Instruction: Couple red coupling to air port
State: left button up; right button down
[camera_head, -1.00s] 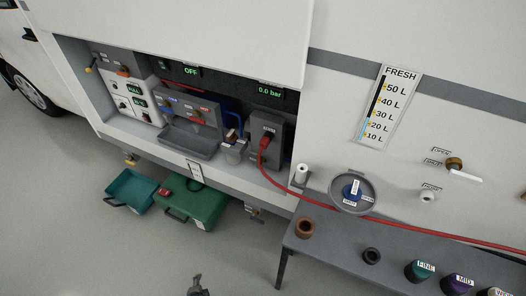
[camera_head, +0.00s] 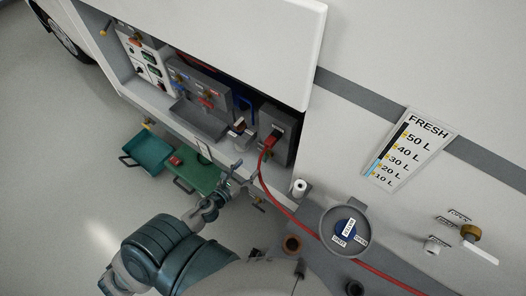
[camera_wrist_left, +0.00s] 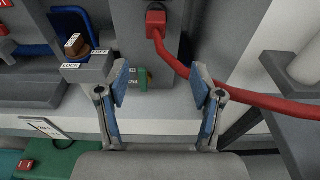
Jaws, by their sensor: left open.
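A red connector (camera_head: 276,136) on a red hose (camera_head: 268,172) sits against the front of a grey box (camera_head: 291,137) in the open bay. In the left wrist view, the red connector (camera_wrist_left: 156,20) is at the top, with the hose curving right. A dark round opening (camera_wrist_left: 147,76) shows below it; I cannot tell whether it is the air port. My left gripper (camera_head: 242,176) is open and empty in front of the bay's lower edge. In the left wrist view its fingers (camera_wrist_left: 160,88) point toward the grey box, below the connector, apart from it. My right gripper is not visible.
A labelled grey holder with a brown knob (camera_wrist_left: 76,44) is left of the grey box. A green case (camera_head: 196,176) and teal tray (camera_head: 150,152) lie on the floor.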

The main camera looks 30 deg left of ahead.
pick_arm(q)
jog(key=p, duration=0.1)
send_near(267, 146)
jog(key=a+r+x, duration=0.1)
jog(key=x, duration=0.5)
jog(key=d+x, duration=0.1)
jog(key=x, duration=0.4)
jog(key=shift+w+d+f, duration=0.25)
jog(key=shift+d+f, duration=0.05)
jog(key=shift+f, duration=0.05)
jog(key=shift+w, duration=0.15)
jog(key=shift+a+f, duration=0.1)
jog(key=shift+a, duration=0.3)
jog(key=c, duration=1.2)
jog(key=o, duration=0.6)
grip_shut()
